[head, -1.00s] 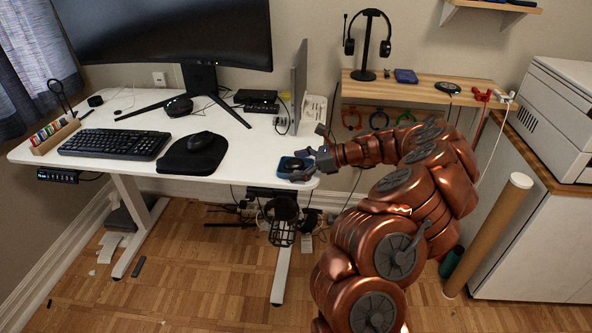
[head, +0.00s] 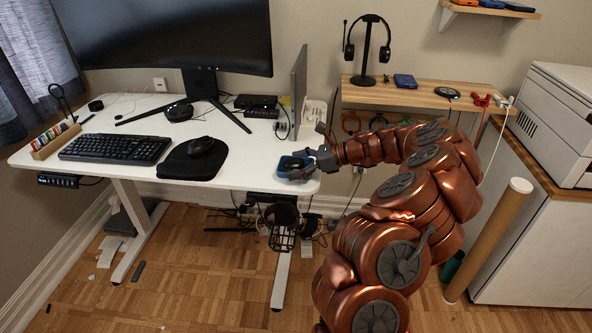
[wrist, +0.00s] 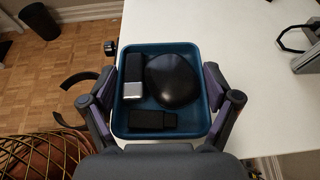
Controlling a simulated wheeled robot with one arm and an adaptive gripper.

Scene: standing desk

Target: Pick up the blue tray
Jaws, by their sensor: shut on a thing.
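The blue tray (wrist: 172,50) fills the middle of the wrist view, with a finger of my gripper (wrist: 165,98) against each side wall. In the head view the tray (head: 284,166) shows as a small blue patch at the right front corner of the white desk, partly hidden by my gripper (head: 301,168). The tray holds a black rounded object (wrist: 173,80), a black and silver stick (wrist: 133,77) and a flat black piece (wrist: 153,121). My gripper is shut on the tray. I cannot tell whether the tray touches the desk.
The white desk (head: 240,167) carries a black mouse (head: 200,146) on a mouse pad, a keyboard (head: 116,148) and a monitor (head: 170,35). A thin upright panel (head: 299,90) stands behind the tray. A wooden shelf (head: 425,95) is behind my arm.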

